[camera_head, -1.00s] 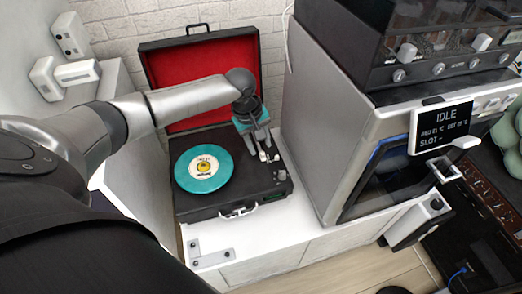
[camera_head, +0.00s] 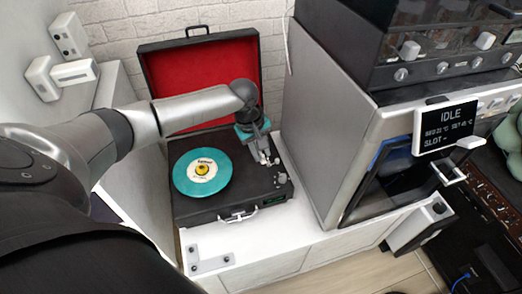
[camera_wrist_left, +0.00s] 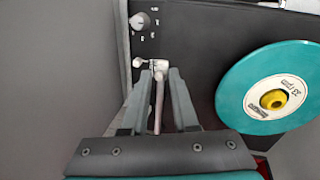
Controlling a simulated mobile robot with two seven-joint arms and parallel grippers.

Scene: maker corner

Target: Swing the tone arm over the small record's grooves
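The small teal record (camera_head: 190,185) lies flat on the black record player (camera_head: 225,208), with a white label and yellow centre piece. It also shows at the right of the left wrist view (camera_wrist_left: 240,112). The thin silver tone arm (camera_wrist_left: 158,105) is beside the record, not over its grooves. My left gripper (camera_head: 264,158) is low over the player's right side. In the left wrist view, its two grey fingers (camera_wrist_left: 161,74) stand apart on either side of the tone arm, with visible gaps. In the head view the gripper largely hides the tone arm. My right gripper is out of view.
The player's red-lined lid (camera_head: 205,85) stands open behind, near the brick wall. A large grey machine (camera_head: 320,120) with a display reading IDLE (camera_head: 443,127) stands close at the right. A knob (camera_wrist_left: 142,20) sits on the player near the gripper.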

